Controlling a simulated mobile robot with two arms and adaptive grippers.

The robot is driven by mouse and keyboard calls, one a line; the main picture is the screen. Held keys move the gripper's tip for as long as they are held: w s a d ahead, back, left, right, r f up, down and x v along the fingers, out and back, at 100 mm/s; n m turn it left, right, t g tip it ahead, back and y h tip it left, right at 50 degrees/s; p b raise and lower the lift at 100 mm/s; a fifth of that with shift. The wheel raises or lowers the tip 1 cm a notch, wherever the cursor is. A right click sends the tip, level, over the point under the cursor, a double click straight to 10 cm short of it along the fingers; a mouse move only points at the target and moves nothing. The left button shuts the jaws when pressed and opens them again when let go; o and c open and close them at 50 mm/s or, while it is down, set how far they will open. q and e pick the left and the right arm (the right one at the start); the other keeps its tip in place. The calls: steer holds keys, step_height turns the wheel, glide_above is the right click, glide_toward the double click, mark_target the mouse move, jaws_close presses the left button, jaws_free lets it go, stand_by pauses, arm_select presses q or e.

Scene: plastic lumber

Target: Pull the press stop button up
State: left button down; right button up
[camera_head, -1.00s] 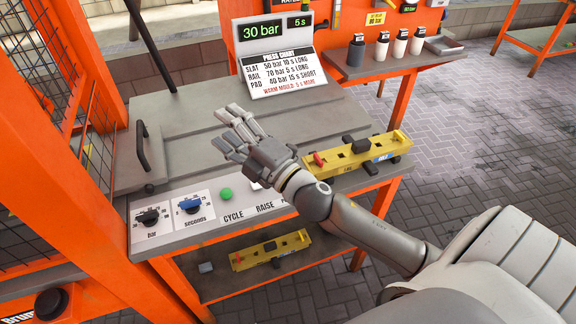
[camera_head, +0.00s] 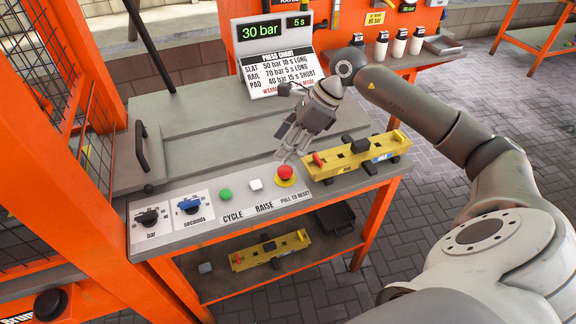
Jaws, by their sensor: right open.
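The press stop button (camera_head: 285,173) is a red mushroom knob on a yellow base, at the right end of the control panel, above the label "PULL TO RESET". My right gripper (camera_head: 287,154) hangs just above and behind it, fingers pointing down toward the knob. The fingers are apart and empty, and a small gap seems to lie between them and the button. My left gripper does not show.
A white RAISE button (camera_head: 255,184), a green CYCLE button (camera_head: 225,194) and two dials (camera_head: 189,205) sit left of the stop button. A yellow fixture (camera_head: 350,160) lies close on its right. The grey bench top (camera_head: 190,125) behind is mostly clear.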

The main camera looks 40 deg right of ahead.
steer(key=h, duration=0.2)
glide_toward(287, 169)
steer(key=r, duration=0.2)
steer(key=x, duration=0.5)
steer(key=p+x, duration=0.1)
steer(key=x, duration=0.4)
steer(key=shift+s+d+f, duration=0.1)
steer(key=shift+f, duration=0.4)
